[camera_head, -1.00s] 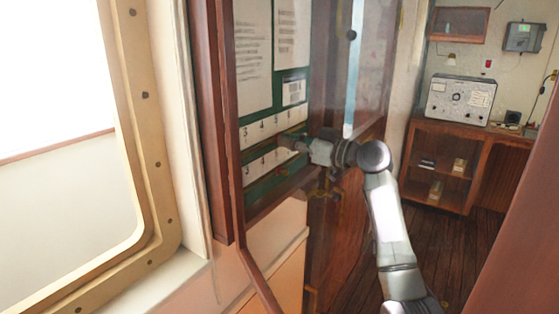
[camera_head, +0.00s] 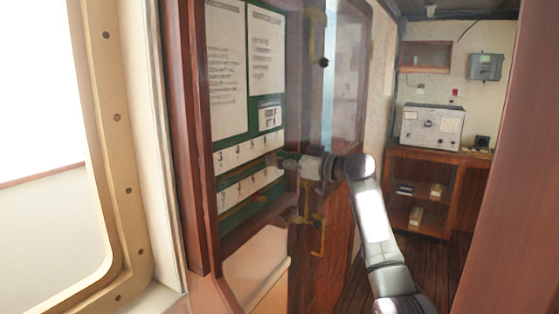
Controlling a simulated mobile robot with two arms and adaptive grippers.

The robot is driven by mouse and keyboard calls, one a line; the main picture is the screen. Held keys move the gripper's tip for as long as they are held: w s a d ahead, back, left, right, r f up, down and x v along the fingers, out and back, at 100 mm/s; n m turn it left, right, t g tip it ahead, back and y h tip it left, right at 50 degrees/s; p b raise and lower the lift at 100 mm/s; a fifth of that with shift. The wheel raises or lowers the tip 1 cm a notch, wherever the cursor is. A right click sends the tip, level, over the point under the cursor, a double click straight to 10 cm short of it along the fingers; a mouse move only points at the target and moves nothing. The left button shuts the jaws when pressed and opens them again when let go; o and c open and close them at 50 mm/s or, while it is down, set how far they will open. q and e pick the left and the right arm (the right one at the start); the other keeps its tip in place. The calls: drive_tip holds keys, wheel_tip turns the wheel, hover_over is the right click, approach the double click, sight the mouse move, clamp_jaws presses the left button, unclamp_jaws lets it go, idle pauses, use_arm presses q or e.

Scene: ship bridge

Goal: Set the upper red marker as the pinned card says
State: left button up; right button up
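A green board in a wooden frame carries two white numbered strips, an upper one (camera_head: 232,154) and a lower one (camera_head: 236,192). A small pinned card (camera_head: 270,114) with print too small to read is above the upper strip's right end. My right gripper (camera_head: 272,160) reaches in from the right, with its fingertips at the right end of the upper strip. The fingertips are small and seen from the side, so I cannot tell whether they are shut or touch anything. I cannot make out a red marker; the gripper covers part of the strips. My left gripper is not in view.
Two large white sheets (camera_head: 226,70) hang on the board's upper part. A wooden frame edge (camera_head: 200,140) borders the board on the left, beside a window frame (camera_head: 112,150). A wooden shelf unit (camera_head: 432,190) with a grey device (camera_head: 432,127) stands at the back right.

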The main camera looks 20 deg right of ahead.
drive_tip(key=v, duration=1.2)
idle(0.3)
